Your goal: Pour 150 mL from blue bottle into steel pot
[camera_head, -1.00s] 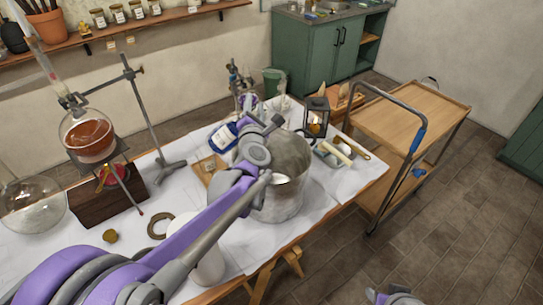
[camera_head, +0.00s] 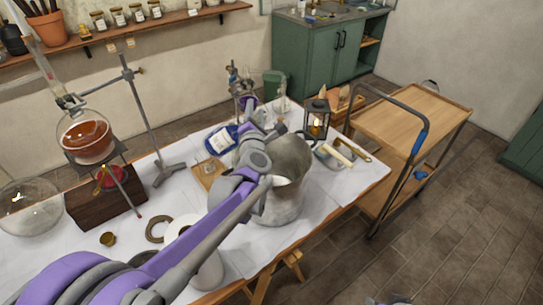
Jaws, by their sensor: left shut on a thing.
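The blue bottle (camera_head: 221,139) is tilted, its white label showing, behind my left arm in the middle of the table. My left gripper (camera_head: 244,126) is at the bottle's right end and looks shut on it. My own wrist links hide its fingertips and the bottle's neck. The steel pot (camera_head: 285,205) stands to the right of the bottle, near the table's front edge. My left arm crosses the pot's left side and covers part of its rim. I cannot see any liquid in the pot or a stream into it.
A stand holds a round flask (camera_head: 87,137) of amber liquid at left, with a clear flask (camera_head: 28,207) beside it. A lantern (camera_head: 316,121) and a tray (camera_head: 335,156) are right of the pot. A wooden trolley (camera_head: 425,105) stands beyond the table.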

